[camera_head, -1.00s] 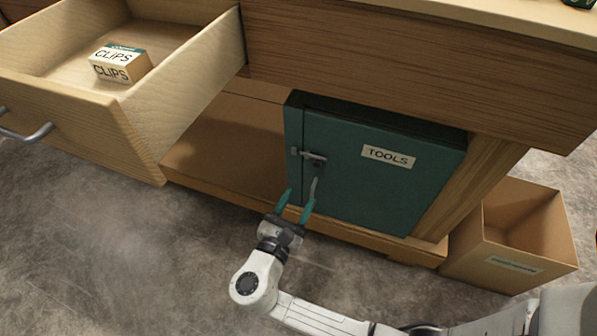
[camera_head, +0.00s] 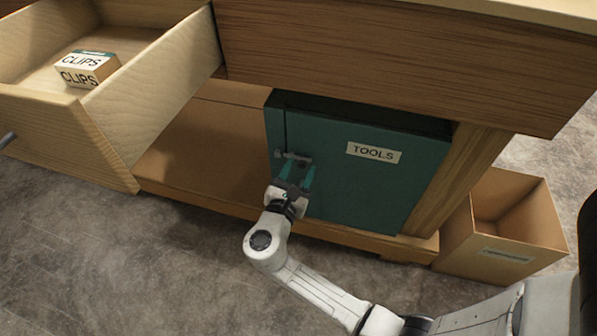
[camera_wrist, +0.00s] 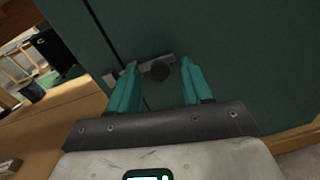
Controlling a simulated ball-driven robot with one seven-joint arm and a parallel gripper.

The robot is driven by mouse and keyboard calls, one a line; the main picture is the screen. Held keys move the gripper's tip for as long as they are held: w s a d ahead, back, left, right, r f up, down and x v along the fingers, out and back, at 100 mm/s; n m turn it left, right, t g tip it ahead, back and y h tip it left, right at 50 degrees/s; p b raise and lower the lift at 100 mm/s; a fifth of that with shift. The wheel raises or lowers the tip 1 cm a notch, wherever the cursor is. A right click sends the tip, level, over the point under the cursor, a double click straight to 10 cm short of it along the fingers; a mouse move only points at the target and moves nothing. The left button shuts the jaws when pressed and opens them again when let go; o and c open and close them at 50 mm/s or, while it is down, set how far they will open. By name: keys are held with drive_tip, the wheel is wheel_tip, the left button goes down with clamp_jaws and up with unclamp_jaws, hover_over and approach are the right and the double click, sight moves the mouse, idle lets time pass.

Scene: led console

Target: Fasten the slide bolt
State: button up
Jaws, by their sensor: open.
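The slide bolt (camera_head: 293,157) is a grey metal bar on the left part of the green cabinet marked TOOLS (camera_head: 410,185). In the wrist view the slide bolt (camera_wrist: 146,70) has a dark round knob (camera_wrist: 160,71) and lies near the seam between the door and the narrow left strip. My gripper (camera_head: 297,176) is open with its green fingers at the bolt. In the wrist view my gripper (camera_wrist: 156,80) has one finger on each side of the knob, with a gap on both sides. I cannot tell how deep the fingertips reach.
An open drawer (camera_head: 150,105) with a CLIPS box (camera_head: 88,68) juts out at the upper left. An open bin (camera_head: 500,235) stands right of the cabinet. The wooden desk front (camera_head: 400,60) overhangs the cabinet. The floor in front is clear.

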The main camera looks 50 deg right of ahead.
drive_tip(key=shift+c, duration=0.4)
clamp_jaws()
drive_tip(key=shift+w+a, duration=0.3)
drive_tip(key=shift+w, duration=0.4)
drive_tip(key=shift+w+a, duration=0.25)
drive_tip(key=shift+w, duration=0.45)
drive_tip(key=shift+o, duration=0.4)
unclamp_jaws()
